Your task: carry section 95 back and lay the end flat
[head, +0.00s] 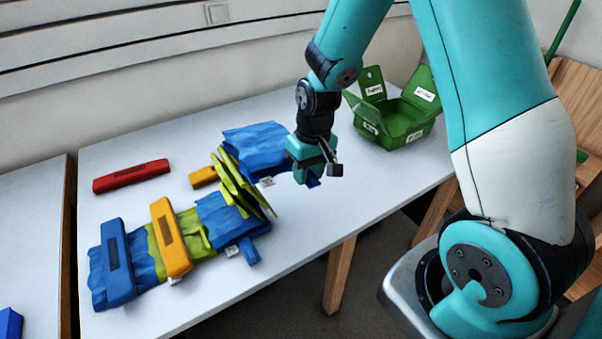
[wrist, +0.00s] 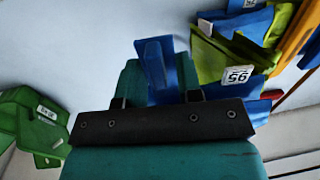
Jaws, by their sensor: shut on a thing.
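My gripper (head: 316,172) is above the table's right half, shut on a blue tab (head: 313,181). The tab (wrist: 157,68) stands up between the fingers in the wrist view. A blue cloth panel (head: 255,143) reaches from the raised folds to beside my gripper; its join to the tab is hidden. Yellow-green panels (head: 238,182) stand up in tilted folds at the middle. A white tag (wrist: 237,75) reading 95 shows by the folds in the wrist view. The flat part of the strip, blue (head: 218,215) and green (head: 193,230), lies to the left.
A blue bar (head: 117,262) and a yellow bar (head: 170,237) lie across the strip's left part. A red bar (head: 131,175) lies behind, an orange block (head: 203,177) by the folds. An open green box (head: 405,120) stands at back right. The table's front right is clear.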

